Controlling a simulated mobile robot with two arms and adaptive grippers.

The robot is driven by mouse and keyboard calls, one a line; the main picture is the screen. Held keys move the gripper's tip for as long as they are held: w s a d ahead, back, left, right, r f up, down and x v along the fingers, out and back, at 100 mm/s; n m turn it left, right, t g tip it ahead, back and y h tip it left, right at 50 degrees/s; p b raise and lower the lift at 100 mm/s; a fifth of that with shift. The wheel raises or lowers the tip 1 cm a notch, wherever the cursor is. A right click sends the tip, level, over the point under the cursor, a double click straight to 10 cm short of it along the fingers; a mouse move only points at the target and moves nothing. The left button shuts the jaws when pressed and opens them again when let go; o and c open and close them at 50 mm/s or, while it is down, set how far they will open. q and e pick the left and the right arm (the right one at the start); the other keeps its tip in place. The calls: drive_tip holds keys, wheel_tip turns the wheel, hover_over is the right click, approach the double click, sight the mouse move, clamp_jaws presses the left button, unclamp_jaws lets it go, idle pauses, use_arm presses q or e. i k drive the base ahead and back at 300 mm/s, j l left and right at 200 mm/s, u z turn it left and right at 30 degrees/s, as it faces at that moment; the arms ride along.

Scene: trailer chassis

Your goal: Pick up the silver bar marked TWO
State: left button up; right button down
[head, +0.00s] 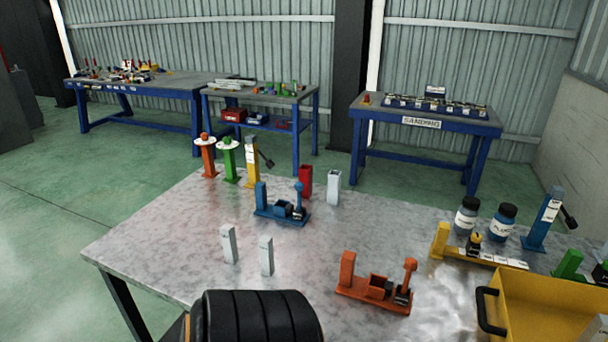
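Two upright silver bars stand close together on the metal-topped table, left of its middle. The left silver bar (229,244) stands slightly farther back than the right silver bar (266,256). Both have small marks near the top that are too small to read, so I cannot tell which is marked TWO. Another pale silver block (595,328) is partly visible at the lower right corner, cut off by the frame.
The table (150,245) also carries a blue fixture (282,214), an orange fixture (375,290), a red holder (305,182), a silver holder (333,187) and a yellow bin (550,300). Bare tabletop surrounds the two bars.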

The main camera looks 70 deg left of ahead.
sight(265, 243)
drive_tip(key=i+j+u, duration=0.1)
drive_tip(key=i+u, duration=0.15)
drive_tip(key=u, duration=0.15)
drive_tip(key=i+u, duration=0.5)
drive_tip(key=u, duration=2.25)
